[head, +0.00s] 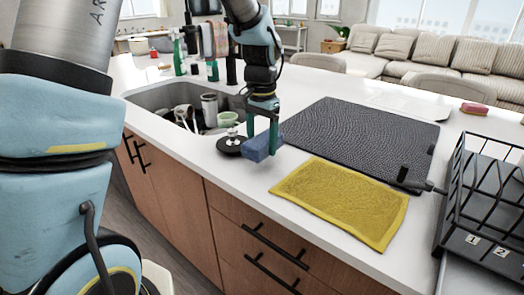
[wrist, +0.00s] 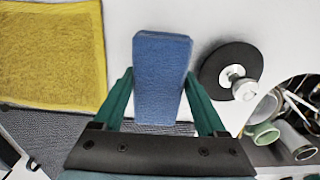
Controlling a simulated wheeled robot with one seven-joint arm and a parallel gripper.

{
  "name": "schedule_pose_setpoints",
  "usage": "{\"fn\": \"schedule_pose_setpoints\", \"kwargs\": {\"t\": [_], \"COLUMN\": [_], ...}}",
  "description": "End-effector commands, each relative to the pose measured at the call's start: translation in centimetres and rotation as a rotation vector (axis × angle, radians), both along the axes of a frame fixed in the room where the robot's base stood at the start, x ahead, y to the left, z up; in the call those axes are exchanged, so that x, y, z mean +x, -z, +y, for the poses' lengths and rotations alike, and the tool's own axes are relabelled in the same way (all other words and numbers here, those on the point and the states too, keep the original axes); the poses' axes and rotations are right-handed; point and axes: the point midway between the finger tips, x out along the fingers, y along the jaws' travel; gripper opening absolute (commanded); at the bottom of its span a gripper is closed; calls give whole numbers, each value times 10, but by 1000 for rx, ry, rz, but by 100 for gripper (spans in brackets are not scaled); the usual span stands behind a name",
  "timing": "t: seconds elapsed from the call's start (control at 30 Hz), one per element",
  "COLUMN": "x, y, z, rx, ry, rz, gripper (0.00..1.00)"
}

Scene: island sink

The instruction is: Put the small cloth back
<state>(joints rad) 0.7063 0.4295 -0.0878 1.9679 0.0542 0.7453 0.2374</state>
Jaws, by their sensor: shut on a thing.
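The small cloth (head: 258,148) is a blue, thick, block-like rectangle, and it also shows in the wrist view (wrist: 162,70). My gripper (head: 262,132) is shut on it, with a green finger on either side. The cloth is at the counter between the sink and the dark mat; whether it touches the countertop is unclear. A flat yellow cloth (head: 342,202) lies on the counter to its right, and it shows at the upper left in the wrist view (wrist: 52,50).
A black disc with a metal knob (head: 231,146) sits just left of the cloth, by the sink (head: 160,97) holding cups. A dark textured mat (head: 350,135) lies behind the yellow cloth. A black dish rack (head: 485,205) stands at the right. Bottles (head: 178,55) stand behind the sink.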

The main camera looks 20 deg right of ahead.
Motion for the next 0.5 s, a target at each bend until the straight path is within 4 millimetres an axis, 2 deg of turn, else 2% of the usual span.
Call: {"fn": "schedule_pose_setpoints", "kwargs": {"t": [0.23,0.5], "x": [-1,0], "y": [32,36], "z": [1,0], "rx": [2,1], "ry": [0,0], "rz": [2,0], "gripper": [22,22]}}
